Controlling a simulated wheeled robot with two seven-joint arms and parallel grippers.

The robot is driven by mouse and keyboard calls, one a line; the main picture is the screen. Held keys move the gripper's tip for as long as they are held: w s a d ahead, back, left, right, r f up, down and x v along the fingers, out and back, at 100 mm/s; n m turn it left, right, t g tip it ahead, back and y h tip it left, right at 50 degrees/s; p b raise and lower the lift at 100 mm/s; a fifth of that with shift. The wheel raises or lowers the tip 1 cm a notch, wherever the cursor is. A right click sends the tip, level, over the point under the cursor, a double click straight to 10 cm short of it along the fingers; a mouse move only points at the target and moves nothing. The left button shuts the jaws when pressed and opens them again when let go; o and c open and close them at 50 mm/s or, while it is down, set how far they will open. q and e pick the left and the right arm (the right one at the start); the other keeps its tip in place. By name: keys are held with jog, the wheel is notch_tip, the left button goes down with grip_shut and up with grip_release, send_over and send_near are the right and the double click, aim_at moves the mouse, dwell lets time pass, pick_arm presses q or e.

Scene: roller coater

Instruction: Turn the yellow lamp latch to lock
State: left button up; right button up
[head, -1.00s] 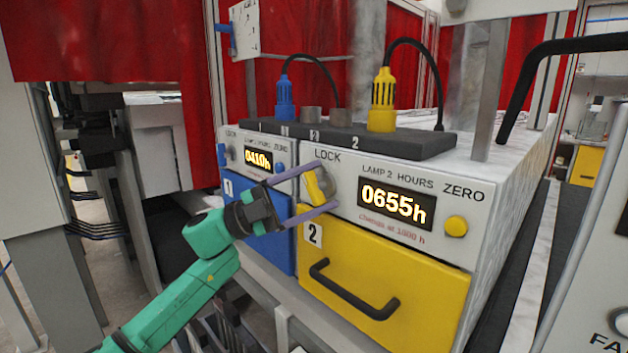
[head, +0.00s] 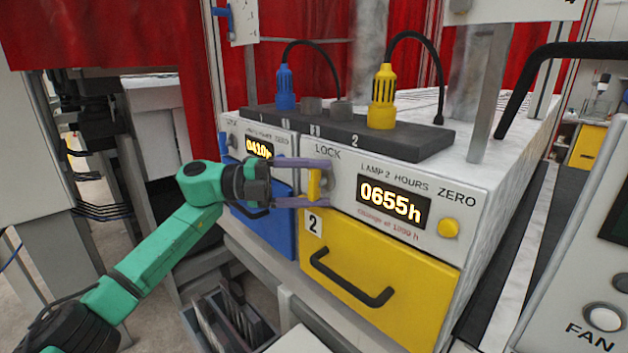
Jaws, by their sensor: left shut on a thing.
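The yellow lamp latch (head: 314,184) sits on the white panel of lamp unit 2, below the word LOCK, and stands about upright. My left gripper (head: 318,183) comes in from the left and is shut on the latch, one finger above and one below along its height. The yellow drawer (head: 385,280) marked 2, with a black handle, is flush under the panel. The lamp 2 display (head: 392,202) reads 0655h. My right gripper is not in view.
A blue drawer (head: 262,228) and its display lie behind my left wrist. A yellow zero button (head: 448,228) is on the right of the panel. Blue (head: 285,90) and yellow (head: 382,97) plugs with black cables stand on top. A FAN panel (head: 590,300) is at the right edge.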

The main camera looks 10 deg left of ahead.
pick_arm(q)
jog(key=shift+f, duration=0.15)
jog(key=o, duration=1.2)
jog(key=shift+s+a, duration=0.1)
jog(key=shift+a, duration=0.2)
jog(key=s+a+b, duration=0.1)
jog(key=a, duration=0.3)
jog(key=s+a+b, duration=0.1)
jog(key=a, duration=0.4)
jog(key=a+b, duration=0.2)
jog(key=a, duration=0.2)
jog(key=shift+s+a, duration=0.3)
jog(key=shift+s, duration=0.1)
